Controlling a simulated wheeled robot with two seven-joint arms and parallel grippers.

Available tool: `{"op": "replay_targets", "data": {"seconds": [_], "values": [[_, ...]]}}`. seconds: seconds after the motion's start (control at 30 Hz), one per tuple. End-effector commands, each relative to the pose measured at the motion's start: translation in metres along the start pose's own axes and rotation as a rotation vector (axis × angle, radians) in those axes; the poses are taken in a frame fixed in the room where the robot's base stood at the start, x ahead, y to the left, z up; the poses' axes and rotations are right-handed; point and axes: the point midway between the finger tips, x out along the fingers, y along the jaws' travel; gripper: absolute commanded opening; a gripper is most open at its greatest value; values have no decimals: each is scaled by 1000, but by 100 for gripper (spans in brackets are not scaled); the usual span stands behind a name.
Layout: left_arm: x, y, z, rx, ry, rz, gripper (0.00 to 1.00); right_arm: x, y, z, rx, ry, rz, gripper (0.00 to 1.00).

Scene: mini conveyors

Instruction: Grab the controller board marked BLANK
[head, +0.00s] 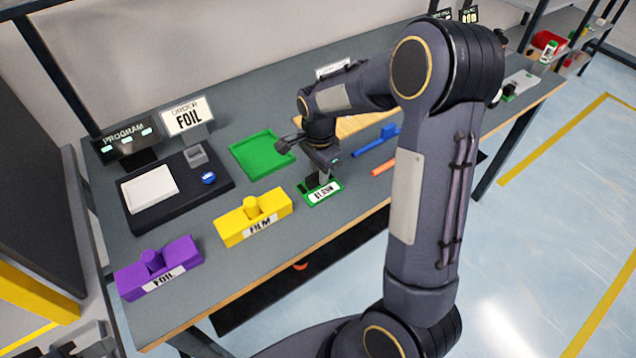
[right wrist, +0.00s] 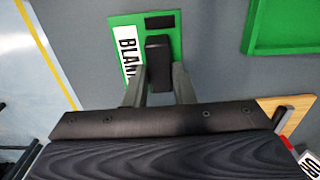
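The controller board marked BLANK (right wrist: 128,45) is a green plate with a white label and black parts; in the head view the board (head: 324,196) lies near the table's front edge. My right gripper (head: 318,178) reaches down onto it from above. In the right wrist view my right gripper's fingers (right wrist: 159,80) stand close on both sides of the board's raised black block (right wrist: 158,52), with no clear gap, so it looks shut on it. The board seems to rest on the table. A grey part at the lower left corner of the head view may be my left gripper (head: 78,342).
A green tray (head: 262,153) is behind the board; it also shows in the right wrist view (right wrist: 275,48). A yellow FILM block (head: 253,217) and a purple FOIL block (head: 160,268) stand to the left. An ORDER FOIL sign (head: 187,116) and a dark station (head: 215,180) are behind them.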

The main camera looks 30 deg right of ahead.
Motion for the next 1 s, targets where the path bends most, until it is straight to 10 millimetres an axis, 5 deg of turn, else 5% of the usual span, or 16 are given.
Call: {"op": "replay_targets", "data": {"seconds": [0.17,0.57,0.77,1.0], "values": [[0,0,0,0,0,0,36,0,0,0,0,0,0,0],[0,0,0,0,0,0,36,-8,-1,0,0,0,-3,0],[-2,1,-1,0,0,0,36,-36,0,0,-1,0,-7,0],[-2,1,-1,0,0,0,36,-91,46,15,-3,-2,-10,0]]}}
